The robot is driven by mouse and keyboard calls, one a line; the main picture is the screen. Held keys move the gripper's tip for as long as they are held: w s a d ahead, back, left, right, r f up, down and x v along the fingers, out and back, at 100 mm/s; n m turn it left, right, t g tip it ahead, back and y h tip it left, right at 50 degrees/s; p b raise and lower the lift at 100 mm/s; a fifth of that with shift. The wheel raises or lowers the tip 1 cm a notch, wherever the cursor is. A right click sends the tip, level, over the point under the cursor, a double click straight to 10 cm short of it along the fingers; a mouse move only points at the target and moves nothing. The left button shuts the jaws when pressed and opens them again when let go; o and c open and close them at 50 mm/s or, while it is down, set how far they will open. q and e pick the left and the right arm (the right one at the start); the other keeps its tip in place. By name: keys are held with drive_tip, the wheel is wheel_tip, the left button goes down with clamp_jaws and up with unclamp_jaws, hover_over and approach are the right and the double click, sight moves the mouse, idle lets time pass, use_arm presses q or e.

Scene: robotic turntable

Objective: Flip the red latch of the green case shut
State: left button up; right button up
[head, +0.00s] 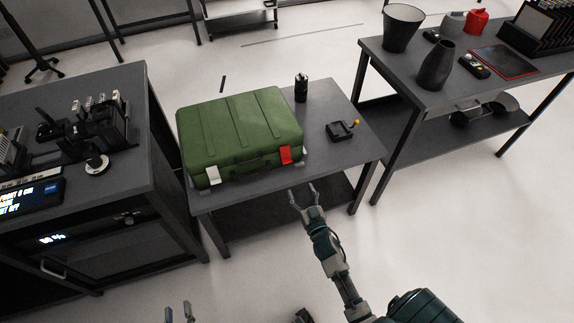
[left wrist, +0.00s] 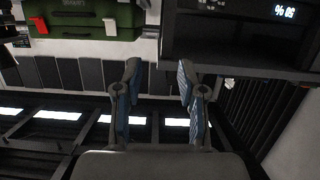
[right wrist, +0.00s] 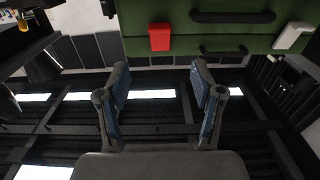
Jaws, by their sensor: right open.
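The green case (head: 240,130) lies closed-looking on a grey table, its handle side facing me. Its red latch (head: 285,155) is on the front edge at the right; a white latch (head: 213,174) is at the left. I cannot tell whether the red latch is flipped shut. My right gripper (head: 302,194) is open and empty, in front of the table edge, below and apart from the red latch (right wrist: 160,37). My left gripper (head: 179,314) shows only its fingertips at the bottom edge of the head view; the left wrist view shows it open and empty (left wrist: 158,72).
A black cylinder (head: 301,89) and a small black device with a yellow knob (head: 342,131) stand right of the case. A dark cabinet (head: 110,230) with equipment is at the left. Another table (head: 450,92) with vases is at the right. The floor before the case table is clear.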

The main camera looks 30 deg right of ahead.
sight(286, 155)
drive_tip(key=x, duration=0.4)
drive_tip(key=b+x, duration=0.1)
drive_tip(key=x, duration=0.3)
drive_tip(key=b+x, duration=0.1)
drive_tip(key=x, duration=0.3)
drive_tip(key=shift+w+d+f, duration=0.1)
drive_tip(key=shift+w+f, duration=0.05)
drive_tip(key=shift+f, duration=0.15)
use_arm(q)
wheel_tip(286, 155, up, 6)
drive_tip(key=w+d+t+h, duration=0.1)
drive_tip(key=t, duration=0.4)
use_arm(e)
drive_tip(key=shift+w+d+r, duration=0.1)
drive_tip(key=shift+w, duration=0.3)
use_arm(q)
drive_tip(key=shift+w+d, duration=0.1)
use_arm(e)
drive_tip(key=shift+c, duration=0.3)
drive_tip(key=c, duration=1.1)
use_arm(q)
drive_tip(key=shift+b, duration=0.3)
